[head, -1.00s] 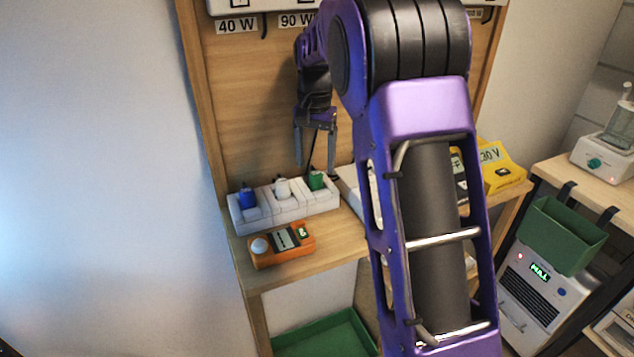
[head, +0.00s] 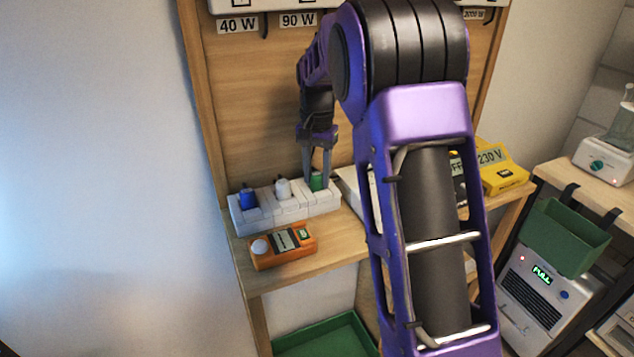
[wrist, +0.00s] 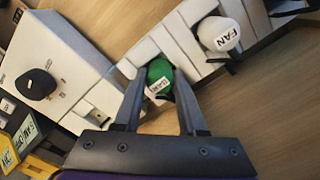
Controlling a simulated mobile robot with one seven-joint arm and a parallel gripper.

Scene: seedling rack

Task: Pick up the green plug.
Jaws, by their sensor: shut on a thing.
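The green plug (head: 317,181) sits in the right-hand place of the white socket strip (head: 289,217). In the wrist view the green plug (wrist: 159,77) carries a white label that seems to read BAR. My gripper (head: 317,184) has come down over it, and in the wrist view the fingers of my gripper (wrist: 158,88) stand on either side of the plug, shut on it. The plug still appears seated in the strip. A white plug (head: 283,189), labelled FAN in the wrist view (wrist: 219,34), and a blue plug (head: 248,197) sit in the other places.
An orange meter (head: 283,246) lies in front of the strip on the wooden shelf. A white box with a black knob (wrist: 36,84) stands close beside the strip. A yellow unit marked 230 V (head: 500,172) is at the right. A green tray (head: 325,335) is below.

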